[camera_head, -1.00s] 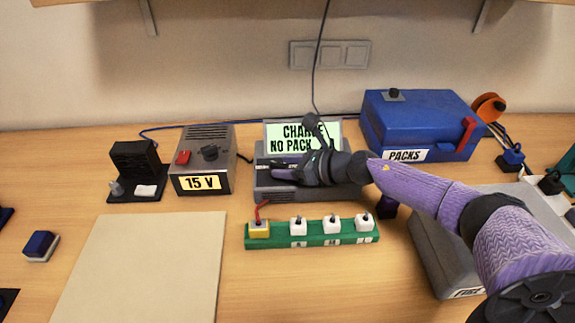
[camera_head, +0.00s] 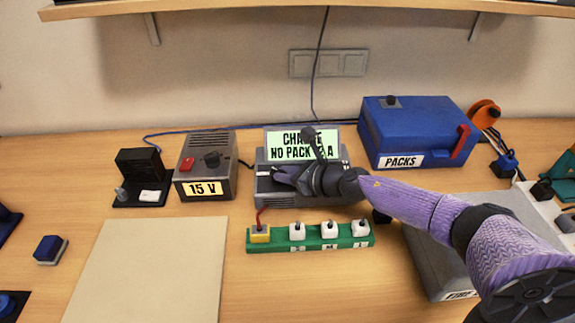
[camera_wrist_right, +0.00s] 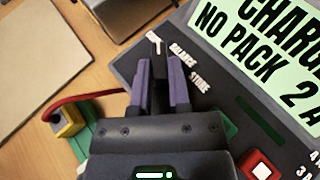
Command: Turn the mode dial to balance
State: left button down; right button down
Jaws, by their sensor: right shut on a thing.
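The charger (camera_head: 262,185) is a dark grey box at mid-table. Its pale green screen (camera_head: 287,145) reads CHARGE and NO PACK 2 A in the wrist view (camera_wrist_right: 265,50). My right gripper (camera_wrist_right: 160,66) is over the charger's left part, shut on the dark mode dial (camera_wrist_right: 157,48). The fingers cover most of the dial. Its visible end lies near the leftmost label, which is partly hidden; the BALANCE label (camera_wrist_right: 183,54) and STORE label (camera_wrist_right: 200,83) are to its right. In the head view, my right gripper (camera_head: 284,176) hides the dial. My left gripper is out of view.
A green strip (camera_head: 340,242) with one yellow and several white plugs lies in front of the charger. The 15 V supply (camera_head: 205,168) stands to its left, the blue PACKS box (camera_head: 420,125) behind right. A red button (camera_wrist_right: 262,170) is on the charger. A beige mat (camera_head: 150,270) is empty.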

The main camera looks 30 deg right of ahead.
jog(key=m+h+p, duration=0.1)
jog(key=h+p, duration=0.1)
jog(key=m+t+h+p, duration=0.1)
jog(key=m+h+p, duration=0.1)
jog(key=p, duration=0.1)
jog(key=a+m+h+p, duration=0.1)
jog(key=m+h+p, duration=0.1)
jog(key=shift+s+a+r+p, duration=0.1)
jog(key=shift+r+p, duration=0.15)
jog(key=shift+p, duration=0.15)
jog(key=m+h, duration=0.1)
jog(key=m+h+p, duration=0.1)
jog(key=shift+a+f+m+h, duration=0.2)
jog(key=shift+m+h, duration=0.1)
jog(key=shift+a+m+h, duration=0.1)
jog(key=shift+m+h, duration=0.7)
jog(key=shift+h, duration=0.1)
jog(key=shift+m+g+h, duration=0.4)
jog(key=shift+h, duration=0.3)
